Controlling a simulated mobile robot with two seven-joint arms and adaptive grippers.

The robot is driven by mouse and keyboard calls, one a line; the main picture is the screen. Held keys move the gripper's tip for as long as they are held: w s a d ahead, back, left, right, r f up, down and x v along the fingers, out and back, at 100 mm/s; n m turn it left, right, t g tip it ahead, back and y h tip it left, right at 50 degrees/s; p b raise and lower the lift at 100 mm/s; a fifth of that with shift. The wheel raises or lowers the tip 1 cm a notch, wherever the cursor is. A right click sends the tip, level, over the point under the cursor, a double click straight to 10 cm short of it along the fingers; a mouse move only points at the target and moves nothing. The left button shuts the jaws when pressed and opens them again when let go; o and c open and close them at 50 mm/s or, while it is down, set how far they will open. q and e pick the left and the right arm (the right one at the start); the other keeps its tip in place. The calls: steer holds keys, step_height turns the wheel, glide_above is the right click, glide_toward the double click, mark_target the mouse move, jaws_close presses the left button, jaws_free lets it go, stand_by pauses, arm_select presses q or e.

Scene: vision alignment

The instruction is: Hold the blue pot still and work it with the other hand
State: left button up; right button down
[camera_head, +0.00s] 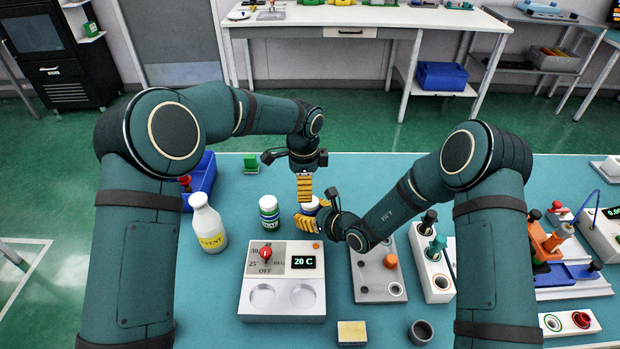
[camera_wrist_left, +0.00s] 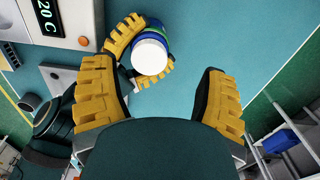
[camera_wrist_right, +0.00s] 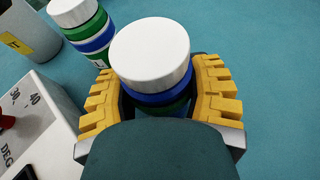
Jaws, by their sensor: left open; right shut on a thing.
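The blue pot (camera_head: 310,206) has a white lid (camera_wrist_right: 150,50) and a dark blue body with some green low down. It stands on the teal table, and its lid also shows in the left wrist view (camera_wrist_left: 149,55). My right gripper (camera_head: 308,218) is shut on its body from the side; both yellow fingers flank it in the right wrist view. My left gripper (camera_head: 304,198) is open and points down above the pot. In the left wrist view, the lid lies ahead of the two spread fingers, apart from both. The fingers hide part of the pot's body.
A similar green and blue pot (camera_head: 268,211) stands just left, beside a white bottle (camera_head: 207,225). A heater block (camera_head: 283,302) reading 20 C is in front. A grey plate (camera_head: 375,272) and a white rack (camera_head: 432,270) stand right. A blue bin (camera_head: 203,178) is behind left.

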arm_select(q)
steer(key=n, duration=0.5)
steer(key=shift+w+a+r+n, duration=0.15)
steer(key=shift+a+n, duration=0.1)
steer(key=shift+n, duration=0.05)
steer(key=n, duration=0.3)
steer(key=shift+a+r, duration=0.1)
steer(key=n, duration=0.4)
steer(key=shift+r, duration=0.15)
steer(key=n, duration=0.3)
steer(key=shift+d+r, duration=0.15)
steer(key=shift+d, duration=0.05)
steer(key=n, duration=0.7)
steer(key=shift+s+d+r, duration=0.3)
steer(key=shift+d, duration=0.1)
steer(key=n, duration=0.5)
steer(key=shift+s+d+r, duration=0.2)
steer(key=shift+d+r, duration=0.05)
steer(key=shift+d, duration=0.05)
steer(key=n, duration=0.3)
steer(key=shift+s+d+r, duration=0.1)
steer(key=shift+d+r, duration=0.05)
